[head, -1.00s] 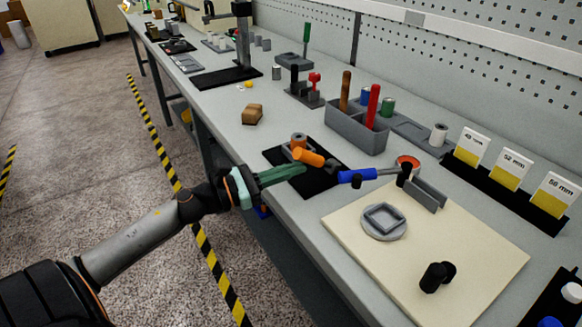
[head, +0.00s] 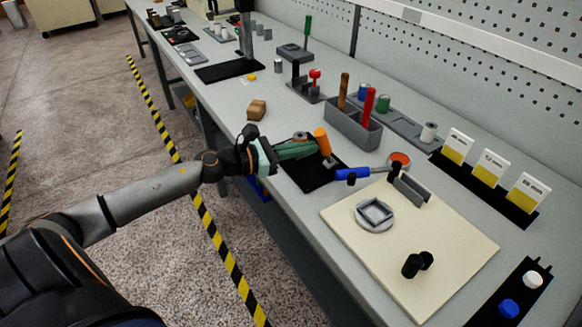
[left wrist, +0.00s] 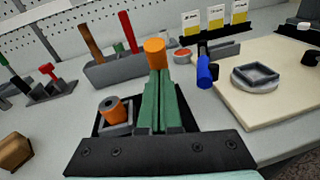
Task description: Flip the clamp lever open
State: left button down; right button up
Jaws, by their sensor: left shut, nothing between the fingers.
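The orange clamp lever (head: 322,142) stands nearly upright, leaning slightly, at the black base plate (head: 315,178). In the left wrist view the lever (left wrist: 155,52) rises just beyond my fingertips. My left gripper (head: 314,148) is shut with nothing between its green fingers, its tips right beside the lever; whether they touch it I cannot tell. In the left wrist view the gripper (left wrist: 161,80) hides the lever's lower part and pivot. A copper-coloured spool (left wrist: 115,109) sits in a grey holder on the black plate. My right gripper is not in view.
A blue-handled tool (head: 352,173) lies right of the plate, by the cream board (head: 440,245). A grey bin (head: 350,130) with red and brown handles stands behind. A brown block (head: 256,109) lies to the left. The bench's front edge is close to my left arm.

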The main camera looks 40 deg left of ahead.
aim_at(322, 131)
pick_arm(q)
jog(key=w+r, duration=0.1)
jog(key=w+d+r+p, duration=0.1)
jog(key=w, duration=0.2)
jog(key=shift+w+d+r, duration=0.1)
jog(key=shift+d+r, duration=0.25)
jog(key=shift+r, duration=0.05)
jog(key=shift+w+d+r+p, duration=0.1)
jog(key=shift+w+d+p, duration=0.1)
jog(key=shift+w, duration=0.3)
jog(key=shift+w+d+r+p, duration=0.1)
jog(key=shift+w+d+p, duration=0.1)
jog(key=shift+w, duration=0.3)
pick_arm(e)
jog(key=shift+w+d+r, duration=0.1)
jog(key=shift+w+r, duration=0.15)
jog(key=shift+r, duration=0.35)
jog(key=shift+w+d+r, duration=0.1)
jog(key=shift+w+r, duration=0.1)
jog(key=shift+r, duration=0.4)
pick_arm(q)
jog(key=shift+d+r, duration=0.1)
jog(key=shift+r, duration=0.05)
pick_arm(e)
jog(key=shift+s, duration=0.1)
